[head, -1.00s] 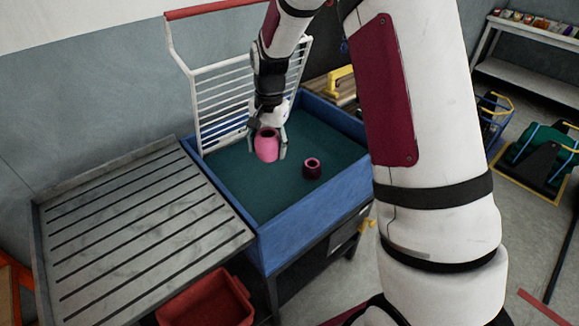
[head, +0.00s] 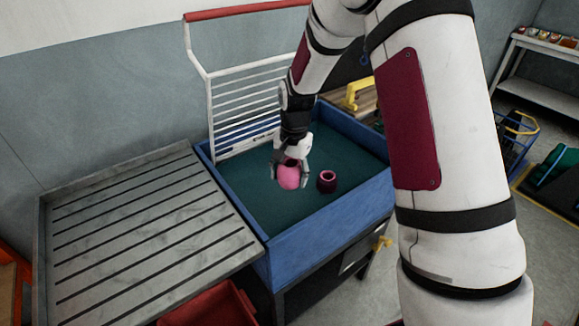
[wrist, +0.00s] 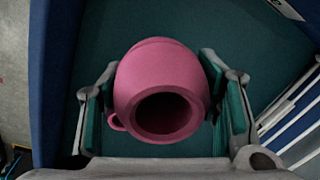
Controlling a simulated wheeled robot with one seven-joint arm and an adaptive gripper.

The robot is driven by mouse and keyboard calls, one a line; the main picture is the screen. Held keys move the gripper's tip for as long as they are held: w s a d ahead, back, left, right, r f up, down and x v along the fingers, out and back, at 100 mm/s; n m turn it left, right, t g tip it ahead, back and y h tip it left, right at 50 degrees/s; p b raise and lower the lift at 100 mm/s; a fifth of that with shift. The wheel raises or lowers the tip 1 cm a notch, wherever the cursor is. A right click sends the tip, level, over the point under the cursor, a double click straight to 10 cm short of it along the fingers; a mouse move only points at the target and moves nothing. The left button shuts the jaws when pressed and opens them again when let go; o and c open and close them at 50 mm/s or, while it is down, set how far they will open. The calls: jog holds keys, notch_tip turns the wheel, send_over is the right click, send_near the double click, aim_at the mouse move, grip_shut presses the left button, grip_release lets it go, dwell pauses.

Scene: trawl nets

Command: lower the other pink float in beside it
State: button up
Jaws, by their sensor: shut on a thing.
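My gripper (head: 289,173) is shut on a pink float (head: 289,179) and holds it inside the blue tub (head: 320,219). In the wrist view the float (wrist: 160,75) is a rounded pink jar shape with a dark round opening and a small loop at its side, between the two fingers. A second float (head: 327,183), dark magenta with a pink rim, stands upright in the tub just right of the held one, with a small gap. I cannot tell whether the held float touches the teal surface (head: 270,207).
A slatted grey tray table (head: 140,235) adjoins the tub on the left. A white wire rack (head: 250,110) with a red top bar rises at the tub's back left. A red bin (head: 210,305) is below. The teal surface nearer the front is clear.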

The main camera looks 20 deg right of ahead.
notch_tip(320, 180, down, 12)
jog(key=b, duration=0.5)
jog(key=shift+f+b, duration=0.25)
jog(key=shift+b, duration=0.15)
jog(key=o, duration=1.7)
